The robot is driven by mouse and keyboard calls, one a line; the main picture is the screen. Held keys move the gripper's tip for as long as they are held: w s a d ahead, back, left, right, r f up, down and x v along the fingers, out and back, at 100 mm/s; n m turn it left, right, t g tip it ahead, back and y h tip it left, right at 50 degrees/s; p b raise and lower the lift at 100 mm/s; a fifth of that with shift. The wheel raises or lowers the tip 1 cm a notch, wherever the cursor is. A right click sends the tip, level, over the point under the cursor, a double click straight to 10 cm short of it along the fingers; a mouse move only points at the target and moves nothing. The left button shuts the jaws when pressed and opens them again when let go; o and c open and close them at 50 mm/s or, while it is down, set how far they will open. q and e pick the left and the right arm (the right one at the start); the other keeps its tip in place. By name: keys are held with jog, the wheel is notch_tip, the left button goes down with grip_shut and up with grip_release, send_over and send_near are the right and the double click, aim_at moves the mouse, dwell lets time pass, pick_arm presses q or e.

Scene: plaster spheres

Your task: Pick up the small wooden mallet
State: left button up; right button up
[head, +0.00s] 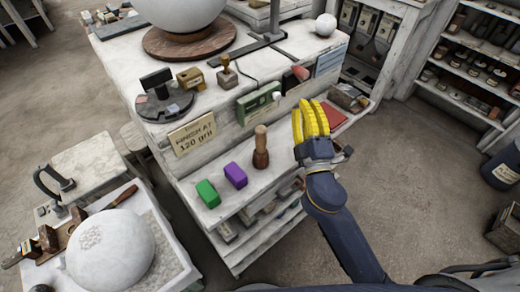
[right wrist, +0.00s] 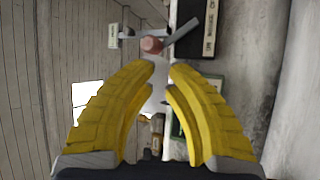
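The small wooden mallet (head: 261,147) looks to be the upright piece with a pale handle and a dark brown lower end. It stands on the pale lower shelf of the bench in the head view. My right gripper (head: 309,104) is to the right of it and apart from it, its yellow fingers pointing away toward the bench. In the right wrist view the fingers (right wrist: 164,67) are spread with a narrow gap between the tips and nothing held. I cannot make out the mallet for sure in that view. My left gripper is not in view.
A purple block (head: 235,175) and a green block (head: 207,193) lie left of the mallet on the shelf. A green box (head: 258,103) and a sign (head: 192,134) are on the bench above. A white sphere (head: 110,248) sits at lower left.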

jog(key=o, duration=0.9)
